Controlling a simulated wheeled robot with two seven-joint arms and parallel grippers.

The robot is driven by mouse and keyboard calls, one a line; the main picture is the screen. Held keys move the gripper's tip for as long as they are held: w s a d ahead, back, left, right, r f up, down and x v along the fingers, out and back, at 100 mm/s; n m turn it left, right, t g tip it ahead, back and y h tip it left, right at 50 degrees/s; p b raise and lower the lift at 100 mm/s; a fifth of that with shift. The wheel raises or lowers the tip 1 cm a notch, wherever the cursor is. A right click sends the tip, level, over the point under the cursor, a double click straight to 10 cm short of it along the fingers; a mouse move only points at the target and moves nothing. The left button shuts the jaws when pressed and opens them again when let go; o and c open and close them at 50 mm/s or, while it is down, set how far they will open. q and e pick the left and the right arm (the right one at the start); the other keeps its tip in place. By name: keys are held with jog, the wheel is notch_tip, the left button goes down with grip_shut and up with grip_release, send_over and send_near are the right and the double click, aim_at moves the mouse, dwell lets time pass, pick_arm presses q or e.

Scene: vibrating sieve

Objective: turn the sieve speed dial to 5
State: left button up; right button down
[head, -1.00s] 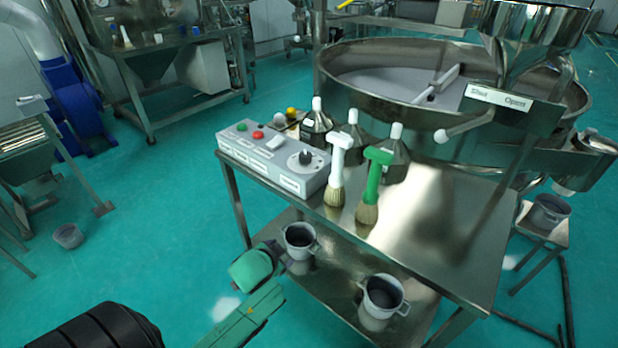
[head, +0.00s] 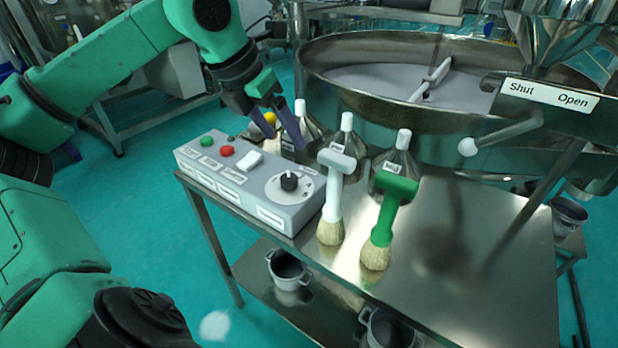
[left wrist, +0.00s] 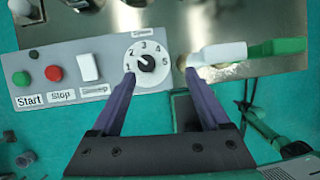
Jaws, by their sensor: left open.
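The grey control box (head: 250,185) stands on the left part of the steel table. Its black speed dial (head: 289,182) is at the box's right end. The left wrist view shows the dial (left wrist: 147,62) with the numbers 1 to 5 around it; its pointer seems to lean up-left, near 2, but is too small to be sure. My left gripper (head: 280,137) is open and empty, above and behind the box. In the left wrist view its fingertips (left wrist: 159,75) lie apart near the dial, not closed on it. My right gripper is not in view.
A white-handled brush (head: 334,195) and a green-handled brush (head: 388,220) stand just right of the box. Several steel flasks with white tops (head: 346,140) stand behind. The large round sieve (head: 400,85) is at the back. The table's right part (head: 470,240) is clear.

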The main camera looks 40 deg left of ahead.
pick_arm(q)
jog(key=s+a+y, duration=0.1)
jog(key=a, duration=0.1)
jog(key=p, duration=0.1)
send_over(288, 178)
jog(key=s, duration=0.2)
jog(key=f, duration=0.7)
jog(key=shift+s+f, duration=0.2)
jog(key=shift+f, duration=0.15)
jog(key=p+x, duration=0.2)
jog(key=x, duration=0.2)
jog(key=shift+w+f+p, duration=0.15)
jog(key=shift+w+p, duration=0.05)
jog(key=shift+p, duration=0.15)
jog(key=shift+a+f, duration=0.1)
jog(key=shift+f, duration=0.35)
jog(key=shift+w+f, duration=0.1)
jog(key=shift+c, duration=0.3)
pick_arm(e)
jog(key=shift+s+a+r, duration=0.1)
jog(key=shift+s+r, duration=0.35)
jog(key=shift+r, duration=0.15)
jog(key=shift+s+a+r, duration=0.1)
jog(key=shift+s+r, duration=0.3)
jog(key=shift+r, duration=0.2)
pick_arm(q)
grip_shut()
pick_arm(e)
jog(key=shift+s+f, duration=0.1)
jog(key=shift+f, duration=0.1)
